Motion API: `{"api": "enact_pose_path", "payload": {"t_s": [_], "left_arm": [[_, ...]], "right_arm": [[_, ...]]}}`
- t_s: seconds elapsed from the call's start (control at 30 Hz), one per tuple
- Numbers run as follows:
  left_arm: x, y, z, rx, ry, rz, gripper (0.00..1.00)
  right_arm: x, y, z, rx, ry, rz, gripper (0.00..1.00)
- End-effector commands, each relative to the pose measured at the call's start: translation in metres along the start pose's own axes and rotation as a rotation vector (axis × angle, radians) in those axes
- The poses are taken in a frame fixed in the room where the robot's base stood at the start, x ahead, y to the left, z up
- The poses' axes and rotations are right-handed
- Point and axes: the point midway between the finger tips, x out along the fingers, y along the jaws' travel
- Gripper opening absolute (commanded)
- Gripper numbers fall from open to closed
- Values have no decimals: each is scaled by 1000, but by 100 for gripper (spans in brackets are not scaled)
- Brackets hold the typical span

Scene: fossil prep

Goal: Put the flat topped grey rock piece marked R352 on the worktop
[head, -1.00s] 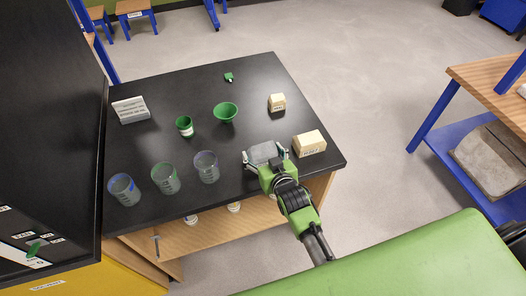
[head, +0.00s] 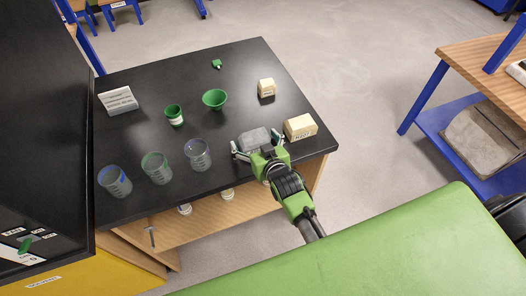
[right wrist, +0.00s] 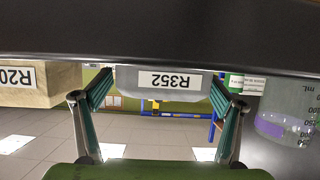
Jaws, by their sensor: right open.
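The flat-topped grey rock piece (head: 255,137) rests on the black worktop (head: 180,85) near its front right edge. In the right wrist view, which shows the scene upside down, its label reads R352 (right wrist: 170,80). My right gripper (head: 257,144) is open, with one finger on each side of the rock. My left gripper is not in view.
A cream block (head: 300,127) stands close right of the rock, a smaller one (head: 266,88) behind. Beakers (head: 199,155) line the front left.

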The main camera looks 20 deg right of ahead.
Motion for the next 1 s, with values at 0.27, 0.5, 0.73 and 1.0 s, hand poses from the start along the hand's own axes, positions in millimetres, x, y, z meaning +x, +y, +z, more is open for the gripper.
{"api": "enact_pose_path", "payload": {"t_s": [0.27, 0.5, 0.73, 1.0], "left_arm": [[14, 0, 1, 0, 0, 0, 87], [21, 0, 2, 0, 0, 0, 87], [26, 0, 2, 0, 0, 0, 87], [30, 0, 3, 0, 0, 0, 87]], "right_arm": [[-41, -1, 0, -1, 0, -1, 87], [-88, -1, -3, 0, -2, 0, 87], [-123, -1, -4, 0, -3, -1, 87], [-136, -2, -6, -101, 0, -6, 90]]}}
